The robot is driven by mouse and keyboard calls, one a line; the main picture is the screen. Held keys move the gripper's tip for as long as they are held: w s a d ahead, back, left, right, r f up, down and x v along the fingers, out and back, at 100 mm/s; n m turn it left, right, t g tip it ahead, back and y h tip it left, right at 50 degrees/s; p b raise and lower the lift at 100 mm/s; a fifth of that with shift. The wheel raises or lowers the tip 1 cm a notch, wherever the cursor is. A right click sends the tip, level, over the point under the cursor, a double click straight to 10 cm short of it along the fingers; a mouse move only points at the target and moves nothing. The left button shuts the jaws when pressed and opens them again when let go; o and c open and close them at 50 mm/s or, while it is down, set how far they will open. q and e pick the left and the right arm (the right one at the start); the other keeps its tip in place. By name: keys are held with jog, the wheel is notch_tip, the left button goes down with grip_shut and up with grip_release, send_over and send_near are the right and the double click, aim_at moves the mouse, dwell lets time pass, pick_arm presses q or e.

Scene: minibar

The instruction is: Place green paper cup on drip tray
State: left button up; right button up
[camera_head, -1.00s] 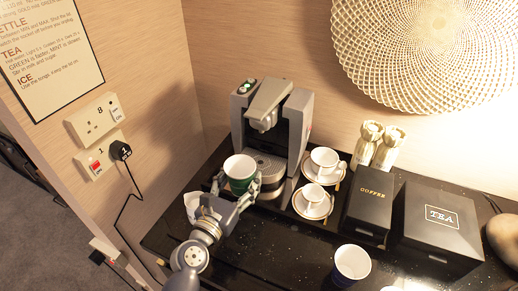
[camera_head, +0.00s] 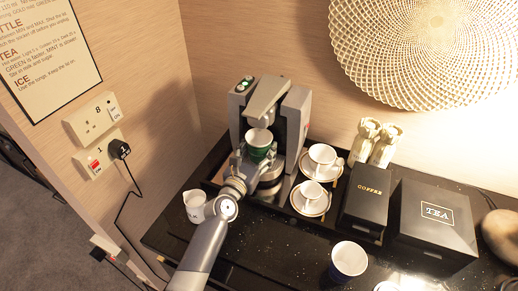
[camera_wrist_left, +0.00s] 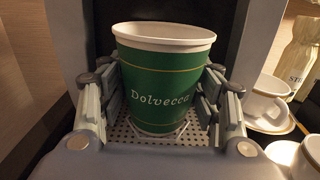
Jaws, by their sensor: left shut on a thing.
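The green paper cup (camera_head: 259,143) is upright inside the coffee machine's bay, below the spout. In the left wrist view the cup (camera_wrist_left: 160,85) has a white rim and the word "Dolvecca". My left gripper (camera_head: 258,157) is around the cup, with a finger on each side, shut on it. The perforated drip tray (camera_wrist_left: 119,132) shows beneath the cup in the left wrist view. Whether the cup's base touches the tray is hard to tell. The coffee machine (camera_head: 296,118) is grey. My right gripper is not in view.
Two white cups on saucers (camera_head: 311,198) stand right of the machine. A COFFEE box (camera_head: 368,194) and a TEA box (camera_head: 435,220) are farther right. A white jug (camera_head: 194,206) stands left of my arm. A blue-and-white paper cup (camera_head: 349,260) is at the front.

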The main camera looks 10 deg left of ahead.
pick_arm(q)
jog(key=shift+s+r, duration=0.1)
jog(key=shift+s, duration=0.05)
jog(key=shift+f, duration=0.3)
jog(key=o, duration=0.7)
jog(key=shift+r, duration=0.1)
jog(key=shift+r, duration=0.2)
jog(key=s, duration=0.3)
jog(key=s+a+b, duration=0.1)
jog(key=s, duration=0.3)
jog(key=s+a, duration=0.1)
jog(key=s, duration=0.2)
jog(key=shift+s+f, duration=0.1)
jog(key=shift+s, duration=0.05)
jog(key=shift+s+a+b, duration=0.15)
jog(key=shift+s+b, duration=0.15)
jog(key=shift+s, duration=0.4)
